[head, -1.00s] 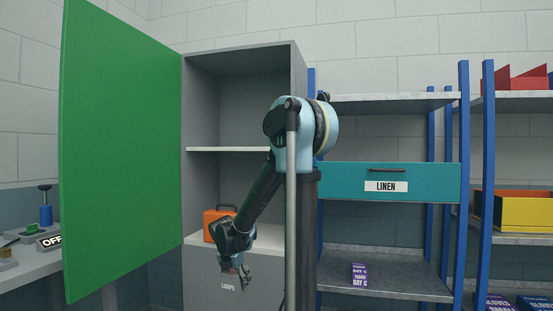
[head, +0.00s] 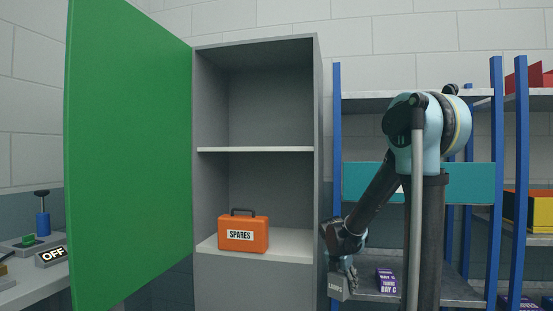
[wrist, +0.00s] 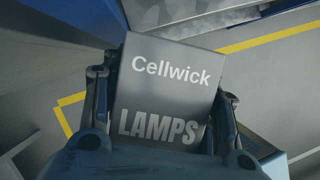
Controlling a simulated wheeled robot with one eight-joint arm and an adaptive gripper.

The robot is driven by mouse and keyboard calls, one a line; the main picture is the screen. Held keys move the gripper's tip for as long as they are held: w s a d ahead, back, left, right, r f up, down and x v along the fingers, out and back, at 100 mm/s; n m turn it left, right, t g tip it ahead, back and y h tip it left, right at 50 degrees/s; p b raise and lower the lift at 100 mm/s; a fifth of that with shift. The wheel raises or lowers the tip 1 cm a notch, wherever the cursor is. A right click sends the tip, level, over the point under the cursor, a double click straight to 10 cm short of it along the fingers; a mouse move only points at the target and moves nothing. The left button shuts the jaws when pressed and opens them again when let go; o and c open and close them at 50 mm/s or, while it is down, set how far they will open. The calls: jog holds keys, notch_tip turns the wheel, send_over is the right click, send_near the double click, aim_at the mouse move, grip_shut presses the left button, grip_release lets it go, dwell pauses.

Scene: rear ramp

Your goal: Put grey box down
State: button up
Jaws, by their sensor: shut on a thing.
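The grey box (wrist: 165,95), marked "Cellwick" and "LAMPS", is held between the two fingers of my gripper (wrist: 162,112) in the wrist view. Its label face is toward the wrist camera. In the head view my gripper (head: 344,270) hangs low, just right of the cabinet's right side.
An open grey cabinet (head: 320,150) with a green door (head: 130,150) holds an orange "SPARES" case (head: 243,236). Yellow lines mark the floor (wrist: 265,38).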

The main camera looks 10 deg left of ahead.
jog(key=shift+d, duration=0.6)
